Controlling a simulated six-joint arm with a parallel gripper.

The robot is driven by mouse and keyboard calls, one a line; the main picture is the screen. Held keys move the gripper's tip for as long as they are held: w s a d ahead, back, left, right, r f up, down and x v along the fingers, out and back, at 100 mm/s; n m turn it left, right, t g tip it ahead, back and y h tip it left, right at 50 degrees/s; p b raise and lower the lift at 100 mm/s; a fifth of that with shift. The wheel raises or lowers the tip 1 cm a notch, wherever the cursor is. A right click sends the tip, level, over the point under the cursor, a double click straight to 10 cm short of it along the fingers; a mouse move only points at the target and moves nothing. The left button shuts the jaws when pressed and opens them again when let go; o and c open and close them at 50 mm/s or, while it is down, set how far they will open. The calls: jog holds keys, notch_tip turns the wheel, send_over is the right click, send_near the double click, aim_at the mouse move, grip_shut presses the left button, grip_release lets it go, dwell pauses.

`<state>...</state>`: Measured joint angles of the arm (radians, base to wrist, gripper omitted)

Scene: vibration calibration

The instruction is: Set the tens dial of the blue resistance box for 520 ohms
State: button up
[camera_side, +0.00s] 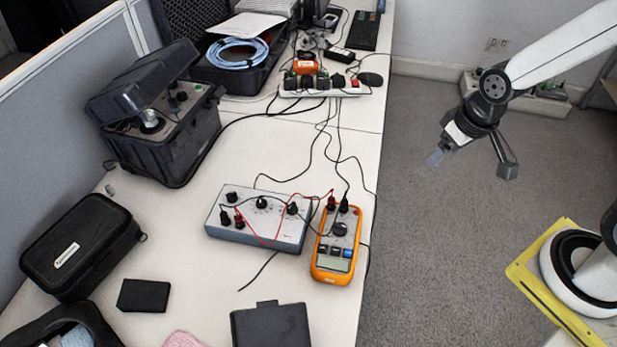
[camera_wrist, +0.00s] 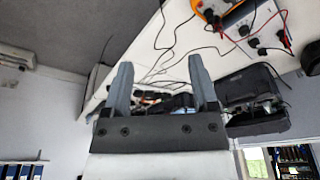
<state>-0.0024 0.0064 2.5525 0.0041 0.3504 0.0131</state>
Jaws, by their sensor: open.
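The resistance box (camera_side: 258,232) has a light top and a blue-grey front, and lies on the bench in the side view. Several black knobs and terminals are on its top, including a middle knob (camera_side: 262,202) and a right knob (camera_side: 292,208). I cannot read their markings or tell which is the tens dial. The box also shows at the upper right of the wrist view (camera_wrist: 262,14), tilted and partly cut off. My gripper (camera_side: 472,164) is open and empty, over the floor right of the bench, well apart from the box. Its two fingers show in the wrist view (camera_wrist: 162,68).
An orange multimeter (camera_side: 318,262) sits right of the box, with red and black leads crossing between them. A power strip (camera_side: 318,92) and loose cables lie behind. An open black case (camera_side: 165,150) stands left. A black pouch (camera_side: 80,245) lies front left.

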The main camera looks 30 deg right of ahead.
jog(key=w+a+f+m+y, duration=0.1)
jog(key=w+a+m, duration=0.1)
jog(key=w+m, duration=0.15)
jog(key=w+a+f+m, duration=0.1)
jog(key=w+a+m, duration=0.2)
jog(key=w, duration=0.2)
jog(key=m+y, duration=0.3)
jog(key=m, duration=1.4)
send_near(261, 199)
jog(key=f, duration=0.1)
jog(key=shift+w+a, duration=0.3)
jog(key=shift+f, duration=0.2)
jog(key=shift+x, duration=3.8)
jog(key=shift+s, duration=0.1)
grip_shut()
